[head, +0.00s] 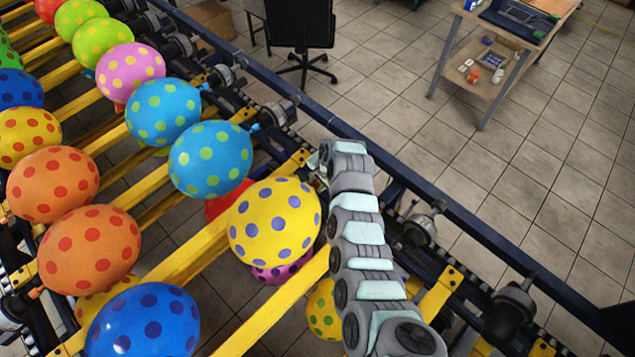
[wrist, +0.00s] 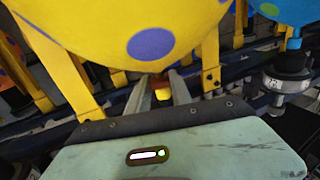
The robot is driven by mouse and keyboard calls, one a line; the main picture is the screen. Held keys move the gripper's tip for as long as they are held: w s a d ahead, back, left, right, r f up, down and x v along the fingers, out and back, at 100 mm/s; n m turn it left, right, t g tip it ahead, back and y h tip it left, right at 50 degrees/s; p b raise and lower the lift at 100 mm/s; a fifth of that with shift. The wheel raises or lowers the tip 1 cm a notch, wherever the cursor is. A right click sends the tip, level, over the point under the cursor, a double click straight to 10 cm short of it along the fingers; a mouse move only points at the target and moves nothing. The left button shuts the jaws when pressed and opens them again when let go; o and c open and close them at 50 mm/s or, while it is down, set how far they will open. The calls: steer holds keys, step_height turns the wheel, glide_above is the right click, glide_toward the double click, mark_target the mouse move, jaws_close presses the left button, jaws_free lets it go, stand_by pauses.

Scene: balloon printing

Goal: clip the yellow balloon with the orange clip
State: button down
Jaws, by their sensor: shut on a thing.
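The yellow balloon (head: 274,221) with purple dots sits on the yellow bars beside my arm in the head view. It fills the top of the wrist view (wrist: 120,30), just ahead of and above my fingers. My gripper (wrist: 161,88) points at the balloon's neck end, with its two fingers close together. A small dark orange piece, seemingly the orange clip (wrist: 160,80), shows between the fingertips, and the gripper is shut on it. Most of the clip and the balloon's neck are hidden. In the head view my wrist hides the fingertips.
Two blue balloons (head: 211,158) with green dots hang farther along the rack. Orange balloons (head: 89,249) and a dark blue one (head: 143,320) are at the left. Yellow bars (head: 275,315) and a dark rail (head: 450,205) run close around my arm.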

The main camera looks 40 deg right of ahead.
steer(key=shift+f+b, duration=0.3)
steer(key=shift+f, duration=0.05)
stand_by(0.3)
steer(key=c, duration=1.1)
jaws_free()
steer(key=shift+p+v, duration=1.65)
steer(key=shift+v, duration=1.05)
steer(key=shift+p+v, duration=0.65)
steer(key=shift+v, duration=1.2)
steer(key=shift+w, duration=0.1)
